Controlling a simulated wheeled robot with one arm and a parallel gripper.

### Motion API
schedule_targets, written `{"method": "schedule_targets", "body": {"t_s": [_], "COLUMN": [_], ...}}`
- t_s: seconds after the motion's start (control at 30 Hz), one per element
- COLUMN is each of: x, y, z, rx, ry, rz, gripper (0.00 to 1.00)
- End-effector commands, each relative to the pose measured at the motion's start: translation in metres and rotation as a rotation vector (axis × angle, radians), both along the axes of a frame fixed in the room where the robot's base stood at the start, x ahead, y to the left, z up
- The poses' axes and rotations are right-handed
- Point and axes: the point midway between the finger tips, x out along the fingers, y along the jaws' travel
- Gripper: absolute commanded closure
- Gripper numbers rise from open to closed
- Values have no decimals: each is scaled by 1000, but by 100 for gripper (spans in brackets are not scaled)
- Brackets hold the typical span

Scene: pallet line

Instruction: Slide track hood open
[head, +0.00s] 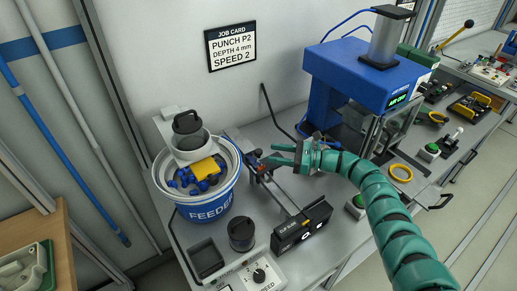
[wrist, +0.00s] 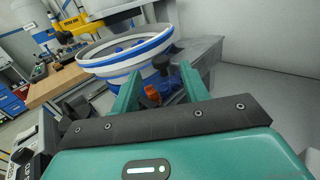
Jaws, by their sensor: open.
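The track (head: 283,192) runs from beside the feeder bowl (head: 207,212) to a black box (head: 303,228) on the bench. A small blue and red-orange part (head: 259,165) sits at the track's far end; I cannot tell for sure whether it belongs to the hood. In the wrist view, an orange-red piece (wrist: 152,95) and a black knob (wrist: 162,64) show between the fingers. My gripper (head: 272,155) is open, its fingers pointing left at that part. In the wrist view the gripper (wrist: 158,85) holds nothing visible; contact cannot be told.
The feeder bowl stands close left of the fingers, holding blue parts and a yellow piece. A blue press (head: 366,78) stands right behind my arm. A black cup (head: 242,234), a dark tray (head: 206,258) and a speed dial box (head: 259,276) occupy the front.

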Motion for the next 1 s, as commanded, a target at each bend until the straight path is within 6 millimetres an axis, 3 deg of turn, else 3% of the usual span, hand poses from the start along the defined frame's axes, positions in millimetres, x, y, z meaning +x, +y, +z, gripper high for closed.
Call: {"method": "schedule_targets", "body": {"t_s": [0.1,0.3,0.8,1.0], "x": [4,9,13,13], "y": [24,51,63,63], "z": [1,1,0,0], "rx": [-1,0,0,0], "ry": [1,-1,-1,0], "rz": [2,4,-2,-1], "gripper": [55,55,55,92]}}
